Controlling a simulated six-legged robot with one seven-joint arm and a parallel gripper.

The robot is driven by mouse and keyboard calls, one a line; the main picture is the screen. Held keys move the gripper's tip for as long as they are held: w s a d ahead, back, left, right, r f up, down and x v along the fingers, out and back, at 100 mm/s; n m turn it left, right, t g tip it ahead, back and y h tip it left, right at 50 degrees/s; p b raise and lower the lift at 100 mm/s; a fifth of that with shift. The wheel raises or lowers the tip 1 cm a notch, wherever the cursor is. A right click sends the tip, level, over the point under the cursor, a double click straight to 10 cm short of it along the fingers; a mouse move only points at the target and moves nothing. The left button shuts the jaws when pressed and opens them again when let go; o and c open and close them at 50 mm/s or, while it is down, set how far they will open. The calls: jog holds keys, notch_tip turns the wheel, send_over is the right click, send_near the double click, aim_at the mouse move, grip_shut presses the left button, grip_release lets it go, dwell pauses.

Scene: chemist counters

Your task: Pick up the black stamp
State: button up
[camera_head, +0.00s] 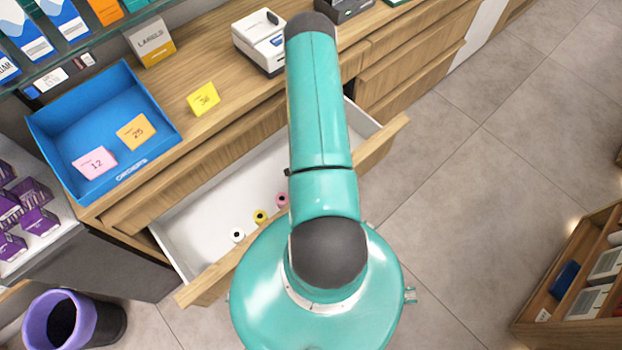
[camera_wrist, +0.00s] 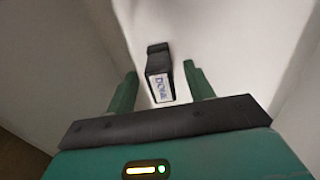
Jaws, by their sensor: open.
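The black stamp (camera_wrist: 157,62) shows in the wrist view, inside a white-walled space, with a pale label bearing dark letters on its near end. My gripper (camera_wrist: 159,80) is open, its two green fingers pointing toward the stamp. The stamp appears between and slightly beyond the fingertips; I cannot tell whether either finger touches it. In the head view, my arm covers part of the open white drawer (camera_head: 205,205), and neither the stamp nor my gripper shows there.
Small white, yellow and pink rolls (camera_head: 260,216) lie in the drawer. A blue tray (camera_head: 60,112) with pink and orange cards, a yellow card (camera_head: 204,98), a labels box (camera_head: 150,41) and a white device (camera_head: 260,42) stand on the counter. A purple-lined bin (camera_head: 88,318) is at lower left.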

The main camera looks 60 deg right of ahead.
jog(key=shift+d+f, duration=0.1)
jog(key=shift+f, duration=1.35)
jog(key=c, duration=1.1)
jog(key=shift+r, duration=0.1)
notch_tip(320, 180, up, 10)
jog(key=o, duration=0.4)
jog(key=shift+c, duration=1.4)
jog(key=shift+o, duration=0.4)
jog(key=shift+w, duration=0.1)
